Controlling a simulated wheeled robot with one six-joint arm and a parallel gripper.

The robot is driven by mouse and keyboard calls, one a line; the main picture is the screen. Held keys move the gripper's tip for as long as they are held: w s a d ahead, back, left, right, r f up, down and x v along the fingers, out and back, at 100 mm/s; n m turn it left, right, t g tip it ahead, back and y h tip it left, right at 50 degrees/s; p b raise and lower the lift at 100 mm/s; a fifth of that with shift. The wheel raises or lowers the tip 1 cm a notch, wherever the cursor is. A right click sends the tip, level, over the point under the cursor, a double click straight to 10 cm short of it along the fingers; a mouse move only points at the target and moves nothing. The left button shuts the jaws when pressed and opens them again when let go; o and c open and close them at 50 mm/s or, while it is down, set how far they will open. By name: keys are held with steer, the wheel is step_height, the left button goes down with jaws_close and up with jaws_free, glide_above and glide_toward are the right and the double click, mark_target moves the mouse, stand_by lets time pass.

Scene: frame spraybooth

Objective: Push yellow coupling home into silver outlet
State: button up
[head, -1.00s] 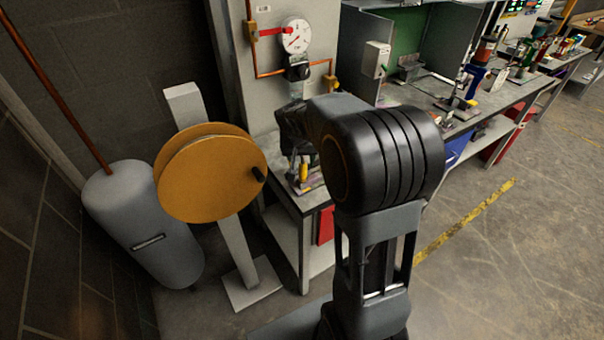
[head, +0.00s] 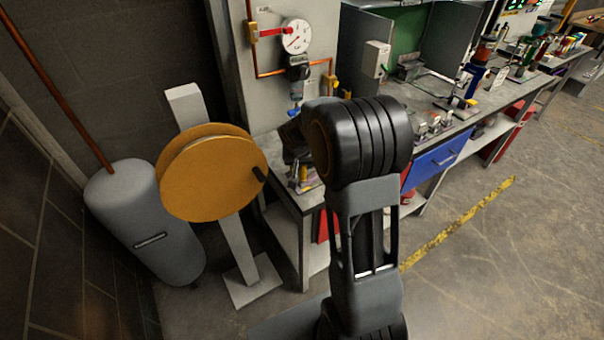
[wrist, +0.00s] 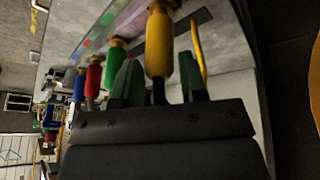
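The yellow coupling (wrist: 159,45) stands in the wrist view between the two dark green fingers of my gripper (wrist: 160,82). The fingers are apart, with a visible gap between the coupling and the right finger; contact on the left side is unclear. In the head view a small yellow piece (head: 303,173), likely this coupling, shows at the bench's near end, below my arm. My arm hides most of the gripper there. I cannot pick out the silver outlet with certainty; a regulator (head: 297,70) with a silver bowl and blue lower part hangs on the panel above the bench.
Green (wrist: 115,50), red (wrist: 93,82) and blue (wrist: 79,86) couplings stand in a row left of the yellow one. A yellow curved piece (wrist: 198,52) rises on its right. An orange reel (head: 212,175) and grey tank (head: 145,225) stand left of the bench (head: 306,203).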

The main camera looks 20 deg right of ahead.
jaws_close()
stand_by(0.3)
